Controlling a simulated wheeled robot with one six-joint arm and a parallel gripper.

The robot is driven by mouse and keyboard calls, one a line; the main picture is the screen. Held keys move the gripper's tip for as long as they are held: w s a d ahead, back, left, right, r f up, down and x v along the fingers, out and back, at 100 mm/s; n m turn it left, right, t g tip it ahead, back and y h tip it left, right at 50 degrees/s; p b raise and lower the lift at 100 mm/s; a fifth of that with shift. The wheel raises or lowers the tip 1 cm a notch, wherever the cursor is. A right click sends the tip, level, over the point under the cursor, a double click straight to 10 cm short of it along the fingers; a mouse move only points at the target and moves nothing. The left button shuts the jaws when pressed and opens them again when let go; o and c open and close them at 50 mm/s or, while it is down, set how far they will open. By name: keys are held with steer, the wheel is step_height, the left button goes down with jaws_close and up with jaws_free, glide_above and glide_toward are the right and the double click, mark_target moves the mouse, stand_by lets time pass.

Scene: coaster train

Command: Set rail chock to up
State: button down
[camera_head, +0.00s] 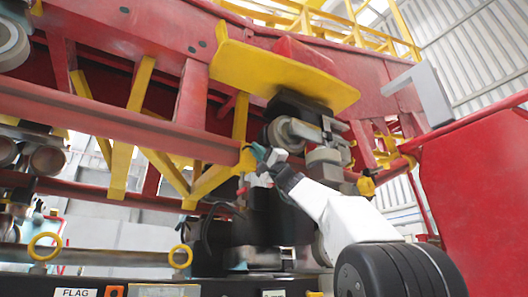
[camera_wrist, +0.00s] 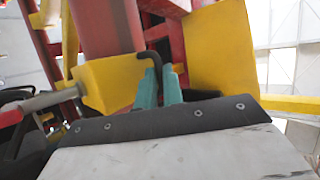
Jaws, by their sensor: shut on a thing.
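My gripper (camera_head: 264,157) reaches up from the lower right to the underside of the red and yellow frame. In the wrist view its teal fingers (camera_wrist: 160,88) are close together, shut on a thin black bent handle (camera_wrist: 150,56). The handle's hooked top shows above the fingertips; its lower part is hidden between them. A yellow block (camera_wrist: 108,82), likely the rail chock, is just left of the fingers. In the head view a small yellow piece (camera_head: 246,160) sits beside the fingertips. I cannot tell from these views whether the chock is up or down.
A red rail (camera_head: 120,120) with yellow braces runs above and left of my gripper. Wheels (camera_head: 290,133) hang under a yellow plate (camera_head: 283,77). A red panel (camera_head: 475,185) is at right.

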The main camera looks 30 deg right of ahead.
steer(key=shift+d, duration=0.15)
steer(key=c, duration=1.8)
jaws_free()
steer(key=shift+d+h, duration=0.2)
steer(key=shift+h, duration=0.1)
steer(key=shift+a, duration=0.1)
steer(key=v, duration=0.8)
steer(key=shift+w, duration=0.15)
